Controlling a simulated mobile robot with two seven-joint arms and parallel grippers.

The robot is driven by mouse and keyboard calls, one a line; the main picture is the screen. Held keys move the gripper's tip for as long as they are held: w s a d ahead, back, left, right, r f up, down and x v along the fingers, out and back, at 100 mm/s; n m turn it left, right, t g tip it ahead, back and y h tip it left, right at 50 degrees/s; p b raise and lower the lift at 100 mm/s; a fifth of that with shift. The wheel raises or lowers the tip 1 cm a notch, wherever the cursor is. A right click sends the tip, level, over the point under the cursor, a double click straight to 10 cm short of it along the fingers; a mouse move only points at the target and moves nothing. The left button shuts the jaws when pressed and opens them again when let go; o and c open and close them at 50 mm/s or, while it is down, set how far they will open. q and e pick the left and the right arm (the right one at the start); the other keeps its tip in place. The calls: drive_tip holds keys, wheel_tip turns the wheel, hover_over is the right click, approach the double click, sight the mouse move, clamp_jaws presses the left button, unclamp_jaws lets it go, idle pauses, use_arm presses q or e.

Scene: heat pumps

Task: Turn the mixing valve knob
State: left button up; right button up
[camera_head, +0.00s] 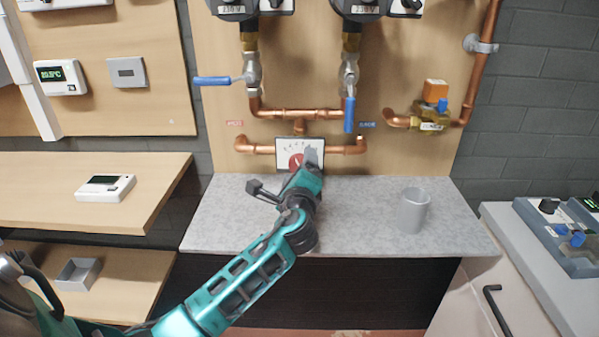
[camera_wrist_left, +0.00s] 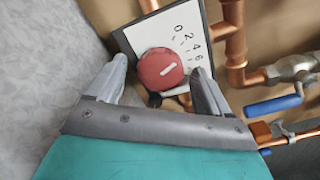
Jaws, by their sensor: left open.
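The mixing valve knob (camera_head: 296,160) is a round red dial on a white scale plate (camera_head: 287,148) at the bottom of the pipework. In the left wrist view the red knob (camera_wrist_left: 160,69) carries a white mark, and the scale plate (camera_wrist_left: 180,38) shows numbers from 0 upward. My left gripper (camera_head: 305,158) reaches up to the plate and partly hides it in the head view. In the left wrist view its fingers (camera_wrist_left: 160,82) are open, one on each side of the knob and a little short of it. I cannot tell whether either finger touches it. My right gripper is not in view.
Copper pipes (camera_head: 300,113) surround the plate. Two blue lever handles, one horizontal (camera_head: 212,81) and one vertical (camera_head: 349,114), sit above it. A grey cup (camera_head: 412,210) stands on the grey counter (camera_head: 365,225) to the right. Shelves are at the left.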

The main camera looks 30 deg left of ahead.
use_arm(q)
drive_tip(key=v, duration=1.2)
drive_tip(key=shift+s+d, duration=0.1)
drive_tip(key=shift+s, duration=0.35)
drive_tip(key=shift+d, duration=0.1)
